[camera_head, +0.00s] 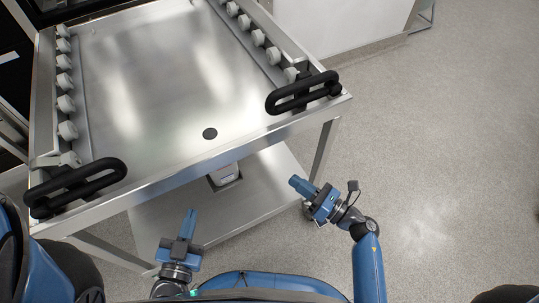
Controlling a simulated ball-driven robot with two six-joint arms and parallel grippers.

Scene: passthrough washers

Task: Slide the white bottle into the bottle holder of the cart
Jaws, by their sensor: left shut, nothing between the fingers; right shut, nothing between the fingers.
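The steel cart (150,185) fills the left and middle of the head view, with a flat top and a lower shelf. A small whitish object (226,174) in a dark square frame shows below the front edge of the top, partly hidden by it. I cannot tell whether it is the white bottle or part of the holder. No other bottle is clear. My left gripper (190,219) is shut and empty, in front of the cart, below and left of that object. My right gripper (296,184) is shut and empty, right of it near the cart's front right leg.
Black handles stick out at the cart's front left (75,185) and front right (302,92) corners. Rows of white rollers (65,104) line both sides of the top. The speckled floor (440,170) to the right is clear.

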